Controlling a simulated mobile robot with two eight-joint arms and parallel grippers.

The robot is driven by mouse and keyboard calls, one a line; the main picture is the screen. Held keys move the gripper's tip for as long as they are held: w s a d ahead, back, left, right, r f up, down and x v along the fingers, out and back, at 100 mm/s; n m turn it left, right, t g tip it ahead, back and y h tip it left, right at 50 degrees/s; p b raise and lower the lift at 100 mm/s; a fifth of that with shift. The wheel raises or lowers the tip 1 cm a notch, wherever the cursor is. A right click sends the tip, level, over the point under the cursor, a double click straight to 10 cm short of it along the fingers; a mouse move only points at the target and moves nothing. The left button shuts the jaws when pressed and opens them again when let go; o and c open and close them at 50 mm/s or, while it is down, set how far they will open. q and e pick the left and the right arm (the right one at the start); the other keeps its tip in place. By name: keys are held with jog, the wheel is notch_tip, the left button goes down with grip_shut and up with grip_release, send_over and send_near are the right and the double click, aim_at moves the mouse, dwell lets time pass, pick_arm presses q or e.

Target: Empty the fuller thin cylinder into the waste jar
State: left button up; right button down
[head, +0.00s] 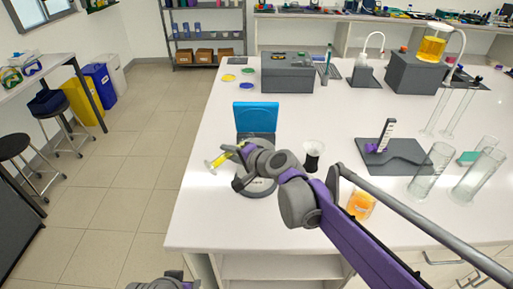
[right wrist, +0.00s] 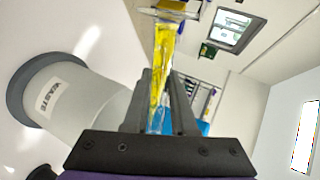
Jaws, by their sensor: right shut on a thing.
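My right gripper (head: 240,154) is shut on a thin clear cylinder (head: 220,160) holding yellow liquid. The cylinder is tilted far over, close to level in the head view, with one end out to the left. In the right wrist view the cylinder (right wrist: 162,75) stands between the fingers (right wrist: 160,105), with a clear disc at its far end. The grey waste jar (right wrist: 85,92), labelled WASTE, is beside the gripper there. In the head view the jar (head: 261,188) is partly hidden under my right gripper. My left gripper (head: 160,284) is barely in view at the bottom edge; its fingers cannot be made out.
A blue device (head: 256,117) stands behind the gripper. A black-and-clear vessel (head: 313,156) and an orange beaker (head: 361,204) are to the right. Wide clear cylinders (head: 431,172), tall thin glassware (head: 460,112) and a dark stand (head: 407,152) are farther right. The table's left edge is close.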

pick_arm(q)
jog(key=shift+w+d+r, duration=0.1)
jog(key=shift+d+r, duration=0.15)
jog(key=shift+r, duration=0.1)
pick_arm(e)
jog(key=shift+r+m+g, duration=0.3)
jog(key=shift+r+m, duration=0.2)
jog(key=shift+r, duration=0.15)
jog(key=shift+w+d+r+m+y+p, duration=0.1)
jog(key=shift+r+m+y+p, duration=0.25)
jog(key=shift+y, duration=0.15)
pick_arm(q)
jog(key=shift+w+d+r, duration=0.15)
jog(key=shift+d+r, duration=0.05)
jog(key=shift+d, duration=0.1)
